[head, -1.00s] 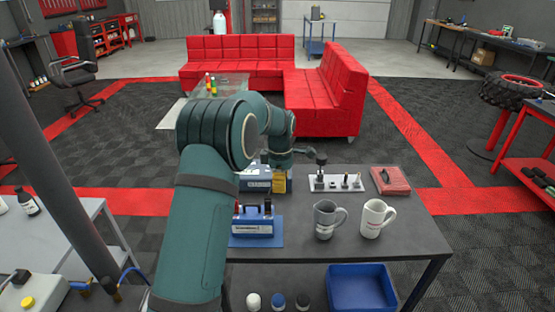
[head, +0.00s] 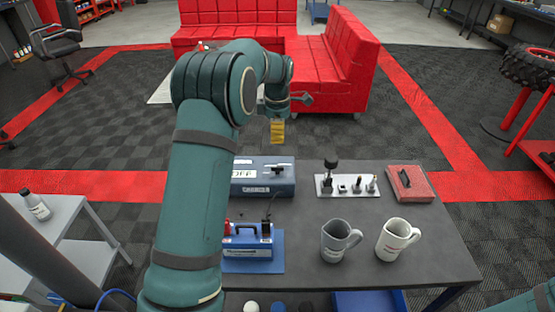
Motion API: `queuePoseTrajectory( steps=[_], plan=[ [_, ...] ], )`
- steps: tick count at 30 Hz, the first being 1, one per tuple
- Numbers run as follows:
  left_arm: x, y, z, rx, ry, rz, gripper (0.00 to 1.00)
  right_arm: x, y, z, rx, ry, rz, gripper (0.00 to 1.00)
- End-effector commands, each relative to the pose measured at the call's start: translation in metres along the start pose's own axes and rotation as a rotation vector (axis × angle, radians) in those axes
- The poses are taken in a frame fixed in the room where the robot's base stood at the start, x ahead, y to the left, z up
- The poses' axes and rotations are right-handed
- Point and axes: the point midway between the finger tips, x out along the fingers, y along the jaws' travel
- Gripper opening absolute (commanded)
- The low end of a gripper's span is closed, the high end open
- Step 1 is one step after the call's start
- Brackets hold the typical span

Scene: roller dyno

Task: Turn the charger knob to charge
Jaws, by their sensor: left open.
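The charger, a blue-grey box (head: 254,187), stands at the back left of the dark table. A light label on its top appears to read OFF. A small dark knob or lever (head: 279,171) sits on its top right, on a pale plate. My left gripper (head: 278,132) hangs above and beyond the charger, apart from it, with a yellow part at its lower end. It is open, though its fingers are hard to make out. My left arm covers the charger's left end. A bit of my right arm shows at the bottom right; its gripper is out of view.
A blue handled unit (head: 247,243) sits on a blue mat in front of the charger. To the right are a white tray of small parts (head: 347,187), a red case (head: 410,184), a grey mug (head: 338,242) and a white mug (head: 395,240). The table's centre is mostly clear.

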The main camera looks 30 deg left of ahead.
Motion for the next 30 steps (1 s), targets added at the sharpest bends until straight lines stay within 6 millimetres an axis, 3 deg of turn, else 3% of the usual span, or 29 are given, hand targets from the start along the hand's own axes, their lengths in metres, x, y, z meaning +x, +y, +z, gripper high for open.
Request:
queuePoseTrajectory(
  steps=[5,21,30],
  plan=[
    [0.021,-0.001,0.0,0.0,0.002,-0.004,0.45,0.004,0.002,0.002,0.0,-0.003,0.0,0.47],
    [0.119,-0.001,0.0,0.001,0.002,-0.003,0.45,0.019,0.007,0.009,-0.005,-0.018,-0.002,0.47],
    [0.137,0.0,0.0,0.001,0.001,-0.001,0.45,0.021,0.008,0.009,-0.006,-0.019,-0.002,0.47]
  ],
)
